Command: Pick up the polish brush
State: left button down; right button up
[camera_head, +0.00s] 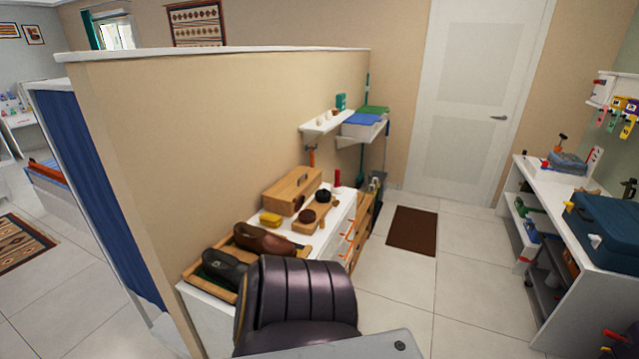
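The polish brush cannot be picked out with certainty at this size. On the white cabinet (205,312) along the partition, a wooden board (305,227) holds a brown rounded item (307,216) and a dark rounded item (324,196); either may be a brush or a tin. A yellow block (270,219) lies left of them. A wooden box (291,190) stands behind. A brown shoe (262,241) and a black shoe (222,268) lie in a wooden tray at the near end. Neither of my grippers is in view.
A dark padded chair (306,300) stands close in front of the cabinet's near end. A tan partition (190,150) runs behind it. Open tiled floor with a brown mat (412,230) lies to the right. A white shelf unit (617,255) carries a blue case (608,228).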

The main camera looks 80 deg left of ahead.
aim_at(337, 185)
jog(key=i+j+u, duration=0.1)
jog(key=i+u, duration=0.45)
jog(key=u, duration=0.25)
jog(key=i+j+u, duration=0.1)
jog(key=i+u, duration=1.3)
jog(key=u, duration=0.2)
jog(key=i+l+u, duration=0.15)
jog(key=u, duration=0.25)
jog(key=i+l+u, duration=0.15)
jog(key=u, duration=0.25)
jog(key=i+l+u, duration=0.1)
jog(key=l+u, duration=0.3)
jog(key=i+l+u, duration=0.1)
jog(key=u, duration=0.3)
